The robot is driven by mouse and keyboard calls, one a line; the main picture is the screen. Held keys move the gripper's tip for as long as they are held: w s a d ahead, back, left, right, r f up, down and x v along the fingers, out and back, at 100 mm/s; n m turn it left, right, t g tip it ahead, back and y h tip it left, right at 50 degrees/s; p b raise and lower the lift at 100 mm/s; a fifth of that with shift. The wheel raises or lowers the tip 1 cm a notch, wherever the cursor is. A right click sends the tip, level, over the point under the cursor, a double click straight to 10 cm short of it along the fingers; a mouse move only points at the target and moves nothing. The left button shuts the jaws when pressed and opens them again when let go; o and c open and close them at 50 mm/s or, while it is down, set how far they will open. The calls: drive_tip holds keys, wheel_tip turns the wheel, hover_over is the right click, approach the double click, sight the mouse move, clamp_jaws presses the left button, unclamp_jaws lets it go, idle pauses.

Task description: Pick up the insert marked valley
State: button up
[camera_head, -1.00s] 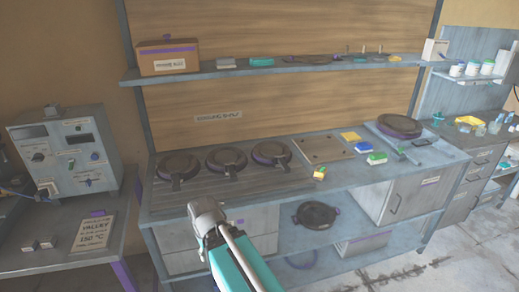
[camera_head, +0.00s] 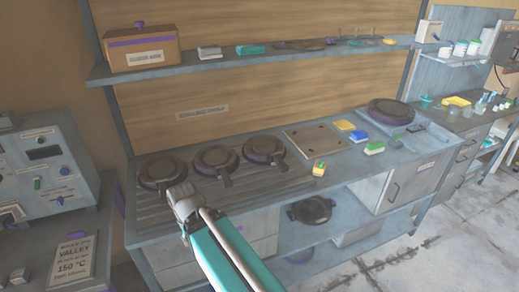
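No insert with a readable "valley" mark shows. Three round dark plates with handles, a left one (camera_head: 163,173), a middle one (camera_head: 216,161) and a right one (camera_head: 264,151), lie in a row on the bench's slatted left part. Any marks on them are too small to read. A sign (camera_head: 74,261) at the lower left reads "VALLEY" and "150 °C". My teal arm link and grey joint rise in front of the bench. I see no gripper fingers.
A control box (camera_head: 45,165) stands at left. The bench (camera_head: 345,170) holds small coloured blocks (camera_head: 353,130) and another round dark plate (camera_head: 391,111) at right. A dark pan (camera_head: 312,210) sits on the lower shelf. The upper shelf (camera_head: 210,68) carries a box and small items. Floor is clear at lower right.

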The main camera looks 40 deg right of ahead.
drive_tip(key=shift+d, duration=0.25)
drive_tip(key=shift+o, duration=1.2)
drive_tip(key=shift+w+d, duration=0.1)
drive_tip(key=shift+w, duration=0.05)
drive_tip(key=w+d+r+n+h+p, duration=0.2)
drive_tip(key=w+d+r+n+p, duration=0.1)
drive_tip(key=d, duration=0.9)
drive_tip(key=w+d+r+n+h+p, duration=0.2)
drive_tip(key=w+d+r+n+p, duration=0.2)
drive_tip(key=d, duration=0.8)
drive_tip(key=w+d+r+n+h+p, duration=0.2)
drive_tip(key=w+d+r, duration=0.4)
drive_tip(key=w+d, duration=0.3)
drive_tip(key=d+n+p, duration=0.1)
drive_tip(key=d+n, duration=0.1)
drive_tip(key=d, duration=0.1)
drive_tip(key=shift+d+r+n+p, duration=0.15)
drive_tip(key=shift+n+p, duration=0.15)
